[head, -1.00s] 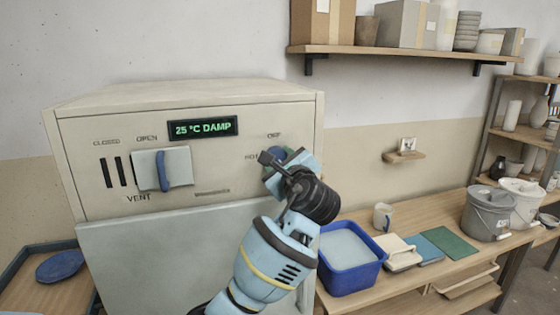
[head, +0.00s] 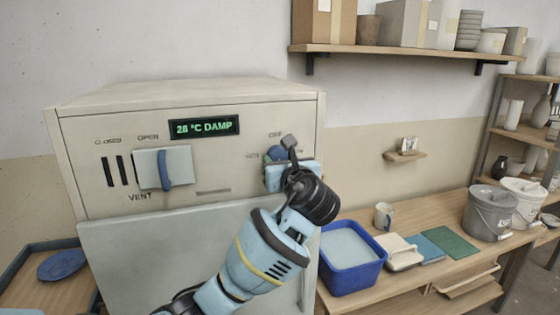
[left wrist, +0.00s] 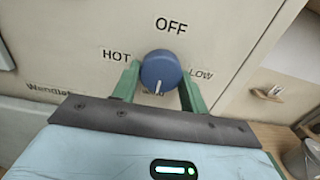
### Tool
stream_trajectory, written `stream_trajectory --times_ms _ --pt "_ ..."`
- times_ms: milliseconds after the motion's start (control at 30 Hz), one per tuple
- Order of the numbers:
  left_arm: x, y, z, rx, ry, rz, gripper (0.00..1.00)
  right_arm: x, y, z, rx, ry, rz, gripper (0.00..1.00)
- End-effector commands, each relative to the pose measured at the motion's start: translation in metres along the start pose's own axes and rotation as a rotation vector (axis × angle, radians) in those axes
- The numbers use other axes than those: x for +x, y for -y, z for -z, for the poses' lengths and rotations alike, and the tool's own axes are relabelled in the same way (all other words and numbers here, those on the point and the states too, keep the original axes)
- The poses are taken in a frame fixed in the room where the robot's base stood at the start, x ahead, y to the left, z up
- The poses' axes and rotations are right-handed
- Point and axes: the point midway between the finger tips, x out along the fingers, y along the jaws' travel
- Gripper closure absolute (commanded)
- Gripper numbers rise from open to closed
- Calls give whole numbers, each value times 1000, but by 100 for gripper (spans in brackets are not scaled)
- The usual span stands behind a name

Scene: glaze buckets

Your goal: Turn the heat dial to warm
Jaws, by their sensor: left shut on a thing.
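The blue heat dial (left wrist: 161,68) is on the cabinet front, with OFF above, HOT on the left and LOW on the right. Its white pointer points down toward a label below that is mostly hidden. My left gripper (left wrist: 158,85) is shut on the dial, its green fingers on either side. In the head view the dial (head: 275,153) is partly hidden by my left gripper (head: 281,160). The cabinet (head: 220,160) has a green display (head: 204,127) reading 28 °C DAMP. My right gripper is out of view.
A vent slider with a blue handle (head: 164,170) is left of the dial. A blue tub (head: 350,280) stands on the bench right of my arm. A wall shelf (head: 400,49) hangs above, and grey and white buckets stand at the far right.

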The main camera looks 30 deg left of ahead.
Motion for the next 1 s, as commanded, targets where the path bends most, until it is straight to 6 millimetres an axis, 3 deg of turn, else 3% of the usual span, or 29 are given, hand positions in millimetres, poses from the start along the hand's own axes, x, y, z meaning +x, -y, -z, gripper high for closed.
stream_trajectory --times_ms 400,433,600,867,1000 --pt "0 0 2 10 -4 0 79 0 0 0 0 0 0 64" --pt "0 0 2 9 -4 0 55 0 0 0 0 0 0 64" --pt "0 0 2 9 -3 0 36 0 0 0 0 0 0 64" --pt "-1 0 1 7 -1 0 36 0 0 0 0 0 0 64" --pt "-11 1 1 7 -1 3 36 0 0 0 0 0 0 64"
